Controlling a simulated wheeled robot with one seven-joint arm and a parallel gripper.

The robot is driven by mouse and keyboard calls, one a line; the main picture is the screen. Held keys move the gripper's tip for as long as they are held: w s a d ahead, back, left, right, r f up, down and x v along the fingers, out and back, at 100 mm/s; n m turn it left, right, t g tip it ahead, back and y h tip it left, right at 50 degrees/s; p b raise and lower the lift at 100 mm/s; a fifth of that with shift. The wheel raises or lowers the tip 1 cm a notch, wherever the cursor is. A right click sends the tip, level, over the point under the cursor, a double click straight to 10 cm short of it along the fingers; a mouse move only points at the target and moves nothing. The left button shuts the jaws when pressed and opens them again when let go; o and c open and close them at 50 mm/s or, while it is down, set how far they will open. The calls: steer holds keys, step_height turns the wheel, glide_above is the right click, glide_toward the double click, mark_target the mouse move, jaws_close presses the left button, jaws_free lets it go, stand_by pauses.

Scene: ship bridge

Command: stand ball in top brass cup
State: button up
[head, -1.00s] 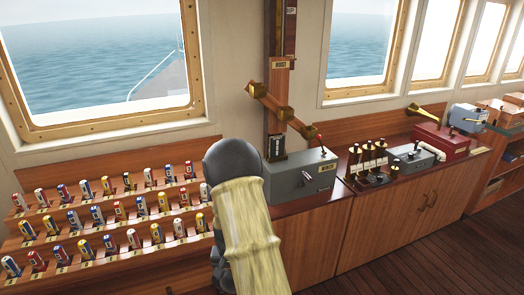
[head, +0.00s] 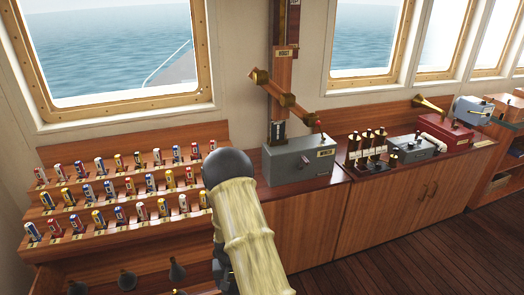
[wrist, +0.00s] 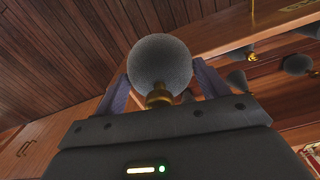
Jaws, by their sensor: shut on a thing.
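A grey ball with a short brass stem (wrist: 162,62) shows in the wrist view between the two fingers of my gripper (wrist: 163,82), which is shut on it. I see no ball in the upper cup.
A stepped rack (head: 125,165) with several coloured cartridges stands at left. Dark cone-like shapes (head: 127,280) are below it. The grey winch box (head: 298,160) stands below the bar. Levers (head: 368,145) and a red box (head: 445,133) stand right. The wooden floor (head: 400,265) is clear.

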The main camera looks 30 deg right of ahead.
steer(key=s+a+f+n+b, duration=0.1)
steer(key=a+f, duration=0.3)
steer(key=f, duration=0.4)
steer(key=s+a+f+n, duration=0.1)
steer(key=a+f+n, duration=0.3)
steer(key=f, duration=0.5)
steer(key=shift+s+a+f+b, duration=0.25)
steer(key=shift+a+b, duration=0.1)
steer(key=shift+a, duration=0.3)
